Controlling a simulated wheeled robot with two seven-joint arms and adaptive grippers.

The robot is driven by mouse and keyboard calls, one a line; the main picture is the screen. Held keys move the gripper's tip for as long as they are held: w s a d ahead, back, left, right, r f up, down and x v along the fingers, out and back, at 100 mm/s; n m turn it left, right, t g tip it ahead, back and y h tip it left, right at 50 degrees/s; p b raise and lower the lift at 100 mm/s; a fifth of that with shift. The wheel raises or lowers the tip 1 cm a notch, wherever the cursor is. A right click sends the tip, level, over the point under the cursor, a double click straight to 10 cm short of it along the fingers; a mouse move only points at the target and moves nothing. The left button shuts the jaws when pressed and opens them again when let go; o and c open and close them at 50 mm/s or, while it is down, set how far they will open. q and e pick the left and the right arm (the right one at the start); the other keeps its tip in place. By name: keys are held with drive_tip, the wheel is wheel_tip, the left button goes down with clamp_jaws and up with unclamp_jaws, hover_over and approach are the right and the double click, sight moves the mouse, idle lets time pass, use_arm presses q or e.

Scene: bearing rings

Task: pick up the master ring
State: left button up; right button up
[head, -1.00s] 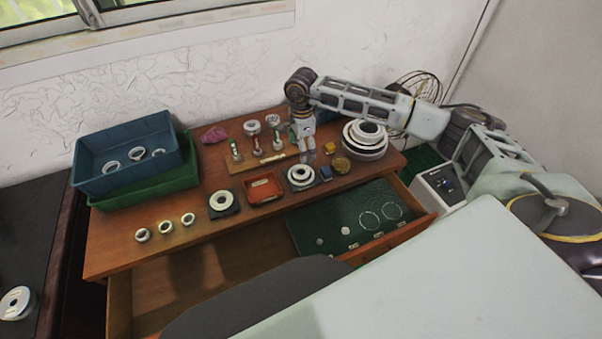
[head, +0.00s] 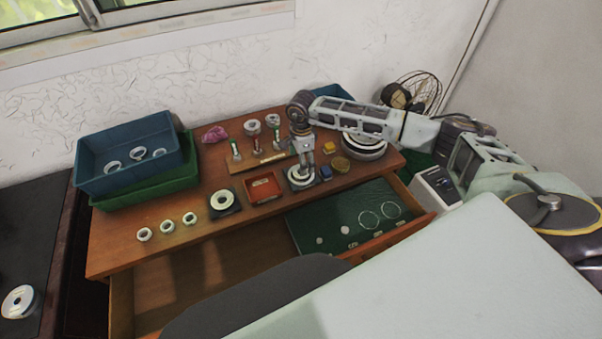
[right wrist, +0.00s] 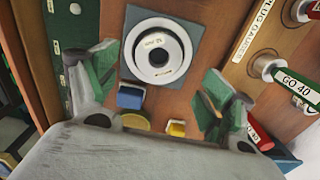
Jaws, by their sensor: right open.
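A pale ring with a small printed label, too blurred to read, lies in a larger ring or seat on a grey square pad in the right wrist view (right wrist: 173,70); it also shows in the head view (head: 300,183). It appears to be the master ring. My right gripper (head: 304,168) is over it in the head view, partly hiding it. In the right wrist view my right gripper (right wrist: 160,72) is open, its green-lined fingers apart on either side below the ring. Nothing is between them. My left gripper is not in view.
A blue block (right wrist: 130,97), a yellow block (right wrist: 176,128) and a brass disc (head: 341,164) are close by. The plug gauge rack (head: 240,165), red tray (head: 275,188) and another ring on a dark pad (head: 223,200) stand left. The drawer (head: 345,217) is open in front.

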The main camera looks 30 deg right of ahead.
drive_tip(key=shift+s+f, duration=0.1)
drive_tip(key=shift+f, duration=0.5)
drive_tip(key=shift+f+p, duration=0.7)
drive_tip(key=shift+f, duration=1.2)
drive_tip(key=c, duration=1.4)
drive_tip(key=shift+r, duration=0.1)
drive_tip(key=shift+r+b, duration=0.9)
drive_tip(key=shift+r, duration=4.1)
